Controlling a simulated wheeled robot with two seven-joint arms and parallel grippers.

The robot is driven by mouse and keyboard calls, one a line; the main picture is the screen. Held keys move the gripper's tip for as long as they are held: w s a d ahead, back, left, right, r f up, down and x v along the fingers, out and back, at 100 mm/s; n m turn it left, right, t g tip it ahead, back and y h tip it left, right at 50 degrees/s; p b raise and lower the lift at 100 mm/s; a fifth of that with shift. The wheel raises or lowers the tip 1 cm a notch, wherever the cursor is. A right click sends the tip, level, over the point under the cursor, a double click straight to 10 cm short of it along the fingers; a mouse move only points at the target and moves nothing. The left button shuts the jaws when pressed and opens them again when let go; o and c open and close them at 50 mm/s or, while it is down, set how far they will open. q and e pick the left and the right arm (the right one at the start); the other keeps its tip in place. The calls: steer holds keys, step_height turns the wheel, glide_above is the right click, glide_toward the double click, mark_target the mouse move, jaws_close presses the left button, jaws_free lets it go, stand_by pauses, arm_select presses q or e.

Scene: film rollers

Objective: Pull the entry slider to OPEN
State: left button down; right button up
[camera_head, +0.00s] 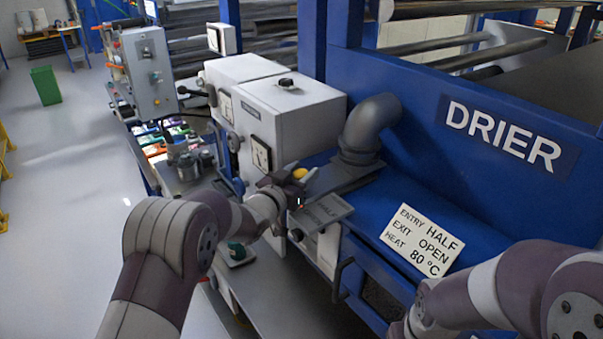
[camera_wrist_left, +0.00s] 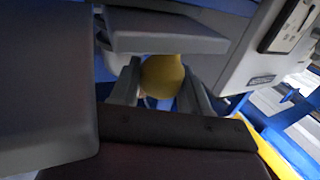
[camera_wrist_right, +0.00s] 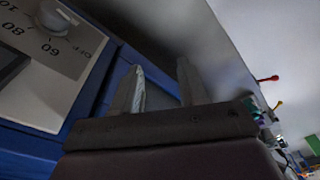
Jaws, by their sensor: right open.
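The entry slider shows as a flat grey plate (camera_head: 345,177) below the grey duct elbow, with a yellow knob (camera_head: 300,173). My left gripper (camera_head: 287,182) is at that knob. In the left wrist view the yellow knob (camera_wrist_left: 162,76) fills the gap between my left fingers (camera_wrist_left: 163,90), which appear closed on its sides. A grey label plate (camera_head: 321,210) lies just below; its lettering is too blurred to read surely. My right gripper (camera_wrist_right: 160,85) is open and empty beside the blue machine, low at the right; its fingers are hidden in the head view.
The blue drier (camera_head: 430,110) fills the right side. A white sign (camera_head: 422,240) reads ENTRY HALF, EXIT OPEN, HEAT 80 °C. A grey box (camera_head: 290,110) stands behind my left gripper. A dial (camera_wrist_right: 58,18) is near my right gripper. Open floor (camera_head: 60,200) lies left.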

arm_select(q)
steer(key=s+a, duration=0.1)
steer(key=s+a+b, duration=0.1)
steer(key=a, duration=0.1)
steer(key=shift+s+a, duration=0.15)
steer(key=shift+s, duration=0.1)
steer(key=c, duration=0.7)
jaws_free()
steer(key=shift+o, duration=0.2)
steer(key=b+v, duration=0.5)
steer(key=v, duration=0.8)
steer(key=shift+a, duration=0.2)
